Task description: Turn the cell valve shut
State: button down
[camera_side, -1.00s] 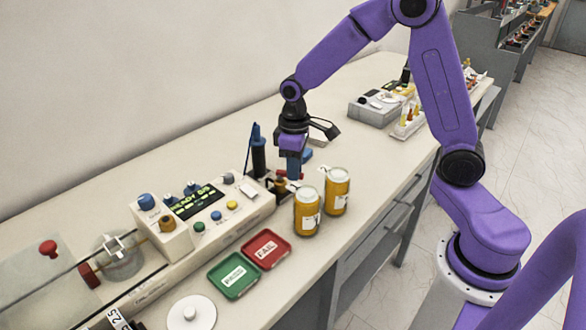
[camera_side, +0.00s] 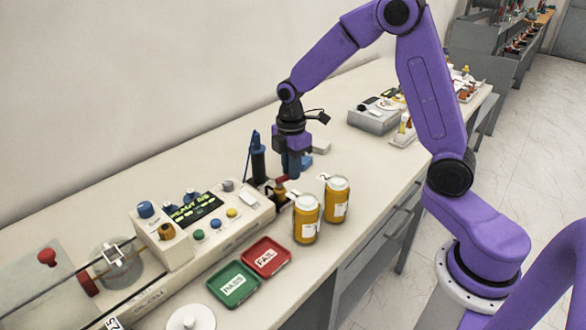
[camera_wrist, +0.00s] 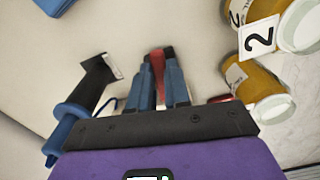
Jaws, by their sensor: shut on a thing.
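My gripper (camera_side: 294,172) points down over the back of the bench, beside the right end of the tester. In the wrist view, its blue fingers (camera_wrist: 157,92) are closed on a narrow red handle (camera_wrist: 157,62), which shows between their tips. I take this for the cell valve's handle; the fingers hide most of it. In the side view, a small red part (camera_side: 281,179) shows just left of the fingers, above a brass-coloured fitting (camera_side: 280,191). The valve's angle cannot be read clearly.
Two amber jars, (camera_side: 306,218) and (camera_side: 337,200), stand close in front and right of my gripper. A black stand with a blue top (camera_side: 258,160) rises just left. The tester (camera_side: 205,215) and green and red trays (camera_side: 234,285) lie farther left.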

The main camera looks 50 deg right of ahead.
jog(key=shift+w+r+n, duration=0.1)
jog(key=shift+w+n, duration=0.3)
jog(key=shift+n, duration=0.6)
jog(key=shift+a, duration=0.1)
jog(key=c, duration=1.1)
grip_release()
notch_tip(320, 180, up, 17)
jog(key=shift+r, duration=0.15)
